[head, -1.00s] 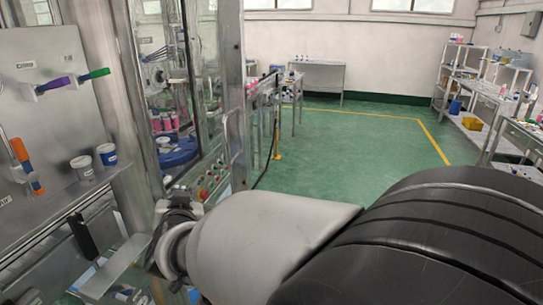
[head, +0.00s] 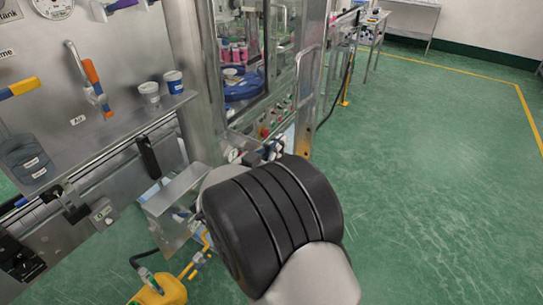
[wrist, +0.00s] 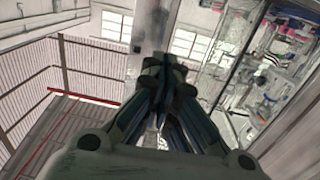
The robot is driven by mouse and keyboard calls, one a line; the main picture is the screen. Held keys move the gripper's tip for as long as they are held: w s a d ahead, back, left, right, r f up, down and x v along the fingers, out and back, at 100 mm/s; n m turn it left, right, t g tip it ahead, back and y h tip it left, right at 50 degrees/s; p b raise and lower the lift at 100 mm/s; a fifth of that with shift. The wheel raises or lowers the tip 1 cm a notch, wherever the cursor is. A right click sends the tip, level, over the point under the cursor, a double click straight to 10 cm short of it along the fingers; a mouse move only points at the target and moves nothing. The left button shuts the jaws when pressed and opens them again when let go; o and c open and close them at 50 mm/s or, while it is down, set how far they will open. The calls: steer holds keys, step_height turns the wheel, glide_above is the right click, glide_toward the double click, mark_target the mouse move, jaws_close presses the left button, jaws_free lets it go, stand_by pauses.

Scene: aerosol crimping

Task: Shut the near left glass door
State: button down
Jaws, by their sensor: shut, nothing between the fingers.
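The machine's glass enclosure (head: 285,55) stands beyond my arm in the head view, with metal frames and a tall metal handle (head: 304,85). I cannot tell for certain which pane is the near left door or how far it stands open. In the wrist view my gripper (wrist: 160,62) has its fingers together and empty. A metal post (wrist: 154,25) rises just beyond the fingertips, and a framed glass panel (wrist: 228,55) is to their right. I cannot tell whether the fingers touch anything. In the head view my arm mostly hides the gripper.
A yellow object (head: 158,290) is on the floor at lower left. Green floor (head: 430,180) is open at right.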

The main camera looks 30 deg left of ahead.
mark_target(298, 128)
steer(key=w, duration=0.2)
steer(key=w+b, duration=0.1)
steer(key=w, duration=0.1)
steer(key=w+d, duration=0.1)
steer(key=w, duration=0.2)
steer(key=shift+w, duration=0.1)
